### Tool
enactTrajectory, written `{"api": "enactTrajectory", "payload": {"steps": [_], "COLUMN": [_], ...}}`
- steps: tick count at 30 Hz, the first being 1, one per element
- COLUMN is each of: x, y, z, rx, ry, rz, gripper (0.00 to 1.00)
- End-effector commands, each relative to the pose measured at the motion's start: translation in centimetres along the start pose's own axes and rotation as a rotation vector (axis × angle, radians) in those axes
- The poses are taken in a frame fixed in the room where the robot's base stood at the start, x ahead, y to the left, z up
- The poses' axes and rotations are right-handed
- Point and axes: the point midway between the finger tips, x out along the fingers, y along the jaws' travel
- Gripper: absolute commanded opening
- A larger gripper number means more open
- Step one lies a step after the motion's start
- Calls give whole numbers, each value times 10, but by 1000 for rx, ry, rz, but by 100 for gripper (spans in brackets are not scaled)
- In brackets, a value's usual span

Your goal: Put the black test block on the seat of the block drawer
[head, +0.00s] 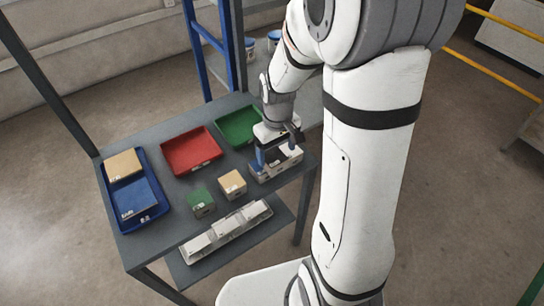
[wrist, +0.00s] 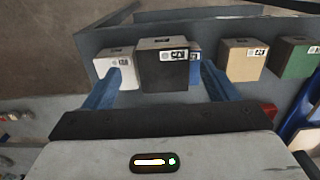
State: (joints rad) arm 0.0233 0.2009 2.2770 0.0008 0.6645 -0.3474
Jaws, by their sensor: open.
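The black test block (wrist: 163,70) stands in a row of blocks in the wrist view, its labelled side upward in the picture. My gripper (wrist: 166,82) is open, with one blue finger to each side of the black block. Whether the fingers touch it cannot be told. In the head view my gripper (head: 276,153) is low over the right end of the table, and its fingers partly hide the blocks there. A long pale unit (head: 227,232) with several sections sits on the lower shelf; I cannot tell whether it is the block drawer.
A white block (wrist: 114,68) and a blue block (wrist: 195,70) flank the black one closely. A tan block (head: 232,184) and a green block (head: 202,203) stand further left. Red (head: 191,151), green (head: 238,125) and blue (head: 154,215) trays lie on the table (head: 178,186).

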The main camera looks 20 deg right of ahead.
Motion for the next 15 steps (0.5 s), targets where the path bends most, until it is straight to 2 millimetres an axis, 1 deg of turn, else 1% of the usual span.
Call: {"api": "enactTrajectory", "payload": {"steps": [3,7,10,15], "x": [19,37,44,46], "y": [-4,-4,-3,-2], "z": [-1,-2,-2,-2], "rx": [0,2,4,5], "ry": [-4,-3,-1,1], "rz": [-1,-1,0,0], "gripper": [80,80,80,80]}}
